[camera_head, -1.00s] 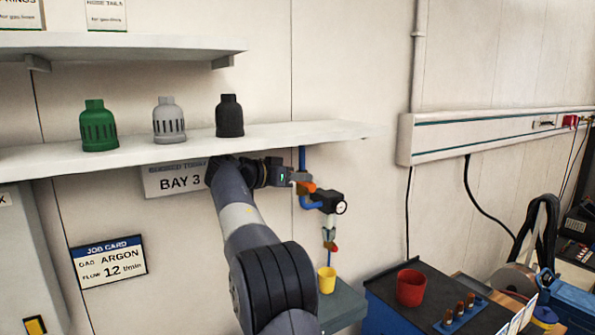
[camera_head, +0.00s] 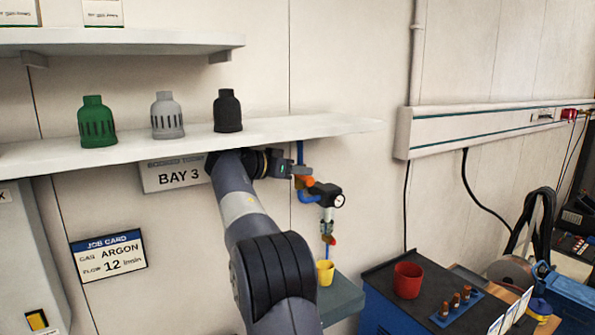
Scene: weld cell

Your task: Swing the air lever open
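The air lever appears as a small orange piece (camera_head: 304,181) on the blue air pipe (camera_head: 308,196), just below the shelf. My gripper (camera_head: 300,171) is at the lever, coming in from the left, with its fingertips over or beside the upper part of the orange piece. It is too small to tell whether the fingers touch the lever or how far apart they are. To the right, a dark regulator with a round white gauge (camera_head: 339,201) joins the pipe. A red and green fitting (camera_head: 329,239) hangs below it.
The shelf (camera_head: 300,128) runs just above my gripper and carries green, grey and black caps. A yellow cup (camera_head: 325,272) stands on a grey stand (camera_head: 343,299) below the fitting. A red cup (camera_head: 407,280) stands on a dark cabinet at right. Open wall lies right of the gauge.

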